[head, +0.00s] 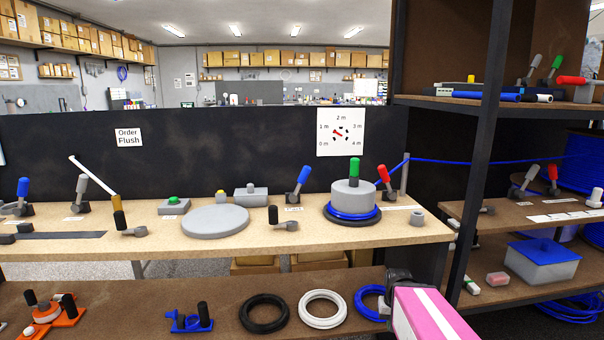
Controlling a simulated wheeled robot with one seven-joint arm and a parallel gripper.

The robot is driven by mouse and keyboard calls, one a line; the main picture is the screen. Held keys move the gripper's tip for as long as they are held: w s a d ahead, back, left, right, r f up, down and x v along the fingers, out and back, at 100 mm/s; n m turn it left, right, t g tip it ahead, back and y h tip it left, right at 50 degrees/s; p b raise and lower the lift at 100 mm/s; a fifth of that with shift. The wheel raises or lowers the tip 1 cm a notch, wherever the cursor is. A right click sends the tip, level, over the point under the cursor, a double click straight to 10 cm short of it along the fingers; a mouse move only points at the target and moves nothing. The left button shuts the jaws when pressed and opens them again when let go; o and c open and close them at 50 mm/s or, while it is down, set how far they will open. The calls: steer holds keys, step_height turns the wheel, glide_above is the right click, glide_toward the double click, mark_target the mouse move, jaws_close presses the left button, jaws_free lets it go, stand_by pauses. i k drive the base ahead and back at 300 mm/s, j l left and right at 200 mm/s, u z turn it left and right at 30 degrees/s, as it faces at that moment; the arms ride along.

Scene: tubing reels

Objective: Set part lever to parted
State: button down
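Several levers stand on the workbench (80,240), and their small labels are too small to read, so I cannot tell which is the part lever. A blue-handled lever (303,178) leans right near the middle, beside a small label (293,208). A red-handled lever (384,175) tilts left beside the reel. At the left are a grey-handled lever (82,184) and a blue-handled lever (23,188). My gripper (388,300) shows at the lower right, low in front of the bench; its fingers are not clear.
A grey reel (352,195) with blue tubing and a green handle sits at right; tubing runs right past a post (404,173). A grey disc (215,222) lies mid-bench. Tubing coils (322,309) lie on the lower shelf. A black upright (484,150) stands right of my arm.

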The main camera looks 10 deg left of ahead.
mark_target(306, 171)
steer(key=l+u, duration=0.1)
steer(key=u, duration=2)
steer(key=k+l, duration=0.2)
steer(key=l, duration=0.15)
steer(key=k+l, duration=0.15)
steer(key=l, duration=0.15)
steer(key=j+u, duration=0.25)
steer(key=j, duration=0.4)
steer(key=l+z, duration=0.25)
steer(key=l, duration=0.4)
